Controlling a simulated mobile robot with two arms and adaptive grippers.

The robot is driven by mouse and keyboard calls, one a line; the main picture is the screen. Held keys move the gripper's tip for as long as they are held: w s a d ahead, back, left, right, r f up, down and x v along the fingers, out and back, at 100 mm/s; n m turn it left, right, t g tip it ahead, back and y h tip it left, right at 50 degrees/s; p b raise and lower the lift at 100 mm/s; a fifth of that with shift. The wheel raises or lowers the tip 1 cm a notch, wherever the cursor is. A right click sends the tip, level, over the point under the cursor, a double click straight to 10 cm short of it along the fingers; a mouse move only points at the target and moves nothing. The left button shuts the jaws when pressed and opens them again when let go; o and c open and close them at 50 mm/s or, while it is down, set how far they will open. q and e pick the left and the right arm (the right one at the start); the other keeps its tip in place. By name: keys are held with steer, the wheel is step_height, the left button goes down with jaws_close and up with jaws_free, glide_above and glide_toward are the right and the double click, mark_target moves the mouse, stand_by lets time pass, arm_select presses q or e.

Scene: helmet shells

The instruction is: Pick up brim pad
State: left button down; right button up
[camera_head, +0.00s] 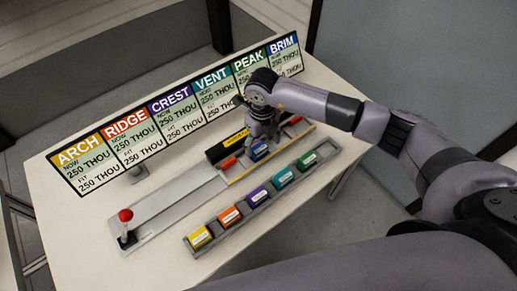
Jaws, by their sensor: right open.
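A blue pad (260,151), the colour of the BRIM panel, sits in the grey and yellow fixture near the table's middle. My right gripper (262,136) points down just above and behind this pad, with its jaws open. The gripper partly hides the fixture there, and I cannot tell whether a finger touches the pad. My left gripper is not in view.
A grey tray (219,227) in front holds yellow, orange, purple, teal and green pads. A red-knobbed lever (126,217) stands at the fixture's left end. A sign board (181,116) runs along the back. The white table (70,225) is bare at the left.

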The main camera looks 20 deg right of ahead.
mark_target(261, 149)
steer(key=shift+f+p, duration=0.3)
steer(key=f, duration=0.1)
steer(key=f+p, duration=0.1)
steer(key=f, duration=0.1)
steer(key=shift+w+f, duration=0.25)
steer(key=shift+f, duration=0.1)
steer(key=shift+a+f+p, duration=0.1)
steer(key=shift+f+p, duration=0.2)
steer(key=shift+f, duration=0.15)
steer(key=c, duration=1.2)
steer(key=shift+c, duration=0.2)
steer(key=shift+r, duration=0.15)
